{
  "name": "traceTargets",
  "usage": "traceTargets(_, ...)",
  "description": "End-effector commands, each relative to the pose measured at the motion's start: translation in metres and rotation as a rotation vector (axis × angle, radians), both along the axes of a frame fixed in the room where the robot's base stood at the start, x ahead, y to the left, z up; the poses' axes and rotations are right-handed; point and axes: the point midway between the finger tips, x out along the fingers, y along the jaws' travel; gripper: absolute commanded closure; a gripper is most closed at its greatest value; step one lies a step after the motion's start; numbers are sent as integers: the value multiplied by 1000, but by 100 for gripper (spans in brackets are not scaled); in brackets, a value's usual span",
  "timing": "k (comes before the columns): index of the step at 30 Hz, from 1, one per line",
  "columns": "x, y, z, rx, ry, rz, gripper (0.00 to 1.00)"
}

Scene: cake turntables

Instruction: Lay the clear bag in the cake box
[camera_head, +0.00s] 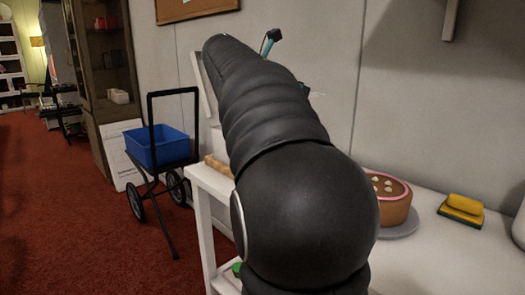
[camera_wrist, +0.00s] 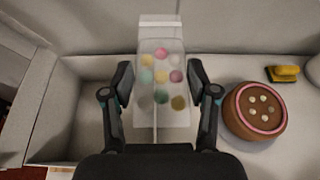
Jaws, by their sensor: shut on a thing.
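My gripper (camera_wrist: 160,76) is shut on a clear bag (camera_wrist: 158,102) that holds several coloured round pieces in pink, yellow, green and white. The bag hangs between the two fingers in the wrist view, with its pale top strip above them. The open white cake box (camera_wrist: 62,112) stands at the left of that view, beside the bag and not under it. In the head view, my arm hides most of the box and the bag, and only a teal part of my gripper (camera_head: 272,38) shows past the arm.
A brown cake with a pink rim (camera_wrist: 257,110) sits right of the bag, also in the head view (camera_head: 393,200). A cart with a blue bin (camera_head: 160,147) stands left of the table. A wall is behind.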

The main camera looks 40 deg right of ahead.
Motion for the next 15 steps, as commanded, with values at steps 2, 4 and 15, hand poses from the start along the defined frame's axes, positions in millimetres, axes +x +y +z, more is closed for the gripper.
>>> traceTargets(2,12,6,-10,3,4,3,95)
traceTargets(4,25,12,-18,2,4,4,95)
traceTargets(15,86,44,-58,1,3,2,95)
